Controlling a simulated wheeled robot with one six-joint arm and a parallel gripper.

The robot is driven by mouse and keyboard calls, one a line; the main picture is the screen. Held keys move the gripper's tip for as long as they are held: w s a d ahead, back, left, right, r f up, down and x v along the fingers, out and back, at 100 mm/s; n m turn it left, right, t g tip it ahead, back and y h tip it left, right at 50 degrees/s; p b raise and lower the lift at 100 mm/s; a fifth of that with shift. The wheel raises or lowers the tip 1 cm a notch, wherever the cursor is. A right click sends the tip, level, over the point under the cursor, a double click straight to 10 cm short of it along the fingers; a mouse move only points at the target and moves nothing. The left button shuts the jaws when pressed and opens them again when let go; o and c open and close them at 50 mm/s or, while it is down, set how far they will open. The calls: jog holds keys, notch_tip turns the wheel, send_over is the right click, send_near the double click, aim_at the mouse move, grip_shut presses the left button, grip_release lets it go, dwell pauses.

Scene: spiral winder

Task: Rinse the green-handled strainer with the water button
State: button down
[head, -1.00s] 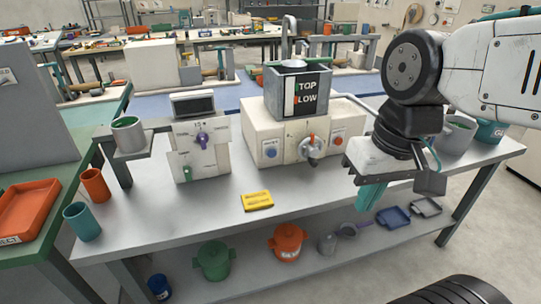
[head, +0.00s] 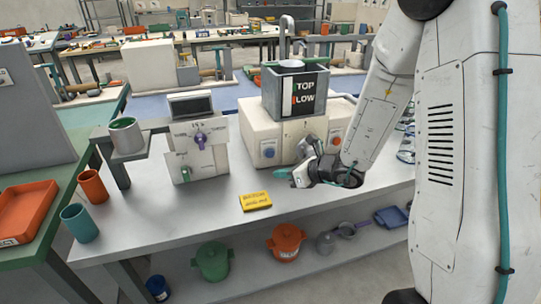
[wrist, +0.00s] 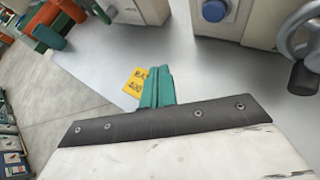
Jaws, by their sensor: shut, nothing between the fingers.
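My gripper (head: 282,174) is shut and empty, its teal fingers together over the table in front of the white machine (head: 262,118). In the wrist view the teal fingers (wrist: 157,86) point over the table and partly cover the yellow block. A blue button (head: 268,150) is on the machine's front and shows in the wrist view (wrist: 213,10). A red button (head: 336,140) is farther right. The button labels are too small to read, so I cannot tell which is the water button.
A grey tank (head: 292,92) tops the machine. A dial unit (head: 198,145) and a grey pot (head: 126,138) are to the left. A yellow block (head: 255,201) lies near the front edge. Green (head: 213,260) and orange (head: 287,242) lidded pots sit on the lower shelf.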

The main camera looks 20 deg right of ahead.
jog(key=shift+w+d+f+m+h, duration=0.15)
jog(key=shift+d+f+m+h, duration=0.05)
jog(key=shift+d+f+m, duration=0.25)
jog(key=shift+w+d+f+m+h, duration=0.15)
jog(key=shift+d+f+m+h, duration=0.15)
jog(key=shift+f, duration=0.2)
send_near(267, 157)
jog(key=shift+s+f+x, duration=0.15)
jog(key=shift+x, duration=0.7)
jog(key=shift+s+f+x, duration=0.1)
jog(key=shift+s+x, duration=0.05)
jog(key=shift+x, duration=0.75)
jog(key=shift+s+f+x, duration=0.15)
jog(key=shift+x, duration=0.7)
jog(key=shift+w+a, duration=0.1)
jog(key=shift+a, duration=0.1)
jog(key=shift+w, duration=0.3)
jog(key=shift+w, duration=0.4)
dwell(1.0)
dwell(0.5)
jog(key=shift+s, duration=0.85)
